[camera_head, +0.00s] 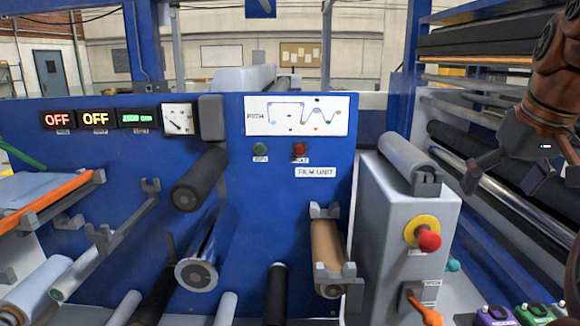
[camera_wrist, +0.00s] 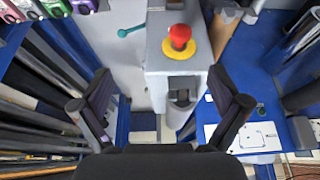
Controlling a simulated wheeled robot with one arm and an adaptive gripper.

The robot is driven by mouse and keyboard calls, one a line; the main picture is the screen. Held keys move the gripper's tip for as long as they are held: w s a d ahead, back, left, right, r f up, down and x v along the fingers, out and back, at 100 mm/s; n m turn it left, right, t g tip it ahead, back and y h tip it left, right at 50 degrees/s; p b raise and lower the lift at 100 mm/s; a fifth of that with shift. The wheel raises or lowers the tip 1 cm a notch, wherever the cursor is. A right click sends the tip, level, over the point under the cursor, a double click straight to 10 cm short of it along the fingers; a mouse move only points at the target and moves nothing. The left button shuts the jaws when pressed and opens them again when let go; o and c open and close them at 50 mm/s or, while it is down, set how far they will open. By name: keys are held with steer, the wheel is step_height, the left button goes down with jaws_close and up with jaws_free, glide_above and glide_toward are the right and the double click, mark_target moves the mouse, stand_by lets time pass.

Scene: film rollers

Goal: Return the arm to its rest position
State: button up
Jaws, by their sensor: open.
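My arm is folded in at the right edge of the head view, with orange-brown links. My gripper (camera_head: 505,178) hangs there in front of the rollers on the right, its two dark fingers spread apart. In the wrist view my gripper (camera_wrist: 160,85) is open, with nothing between its fingers. Past the fingers stands a grey control box (camera_head: 376,230) with a red emergency button (camera_head: 428,240) on a yellow disc. The button (camera_wrist: 179,36) also shows in the wrist view, apart from the fingers.
The blue film unit panel (camera_head: 120,160) carries several rollers, including a brown roll (camera_head: 327,250). An orange handle (camera_head: 420,305) sits low on the grey box. Purple and green items (camera_head: 535,314) lie at the bottom right. Dark rollers (camera_head: 490,190) run close behind my gripper.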

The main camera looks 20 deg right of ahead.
steer(key=w+a+f+n+g+y, duration=0.2)
steer(key=w+a+f+g, duration=0.1)
steer(key=a+f, duration=1.45)
steer(key=s+a+f+n+g, duration=0.1)
steer(key=s+a+f, duration=0.3)
steer(key=s+f, duration=0.2)
steer(key=s+a+f+g, duration=0.2)
steer(key=s+a+f, duration=0.3)
steer(key=s+f, duration=0.2)
step_height(320, 180, down, 2)
steer(key=shift+s+a+f+n+h, duration=0.1)
steer(key=shift+s+a+n+h, duration=0.05)
steer(key=shift+a+n+h, duration=0.2)
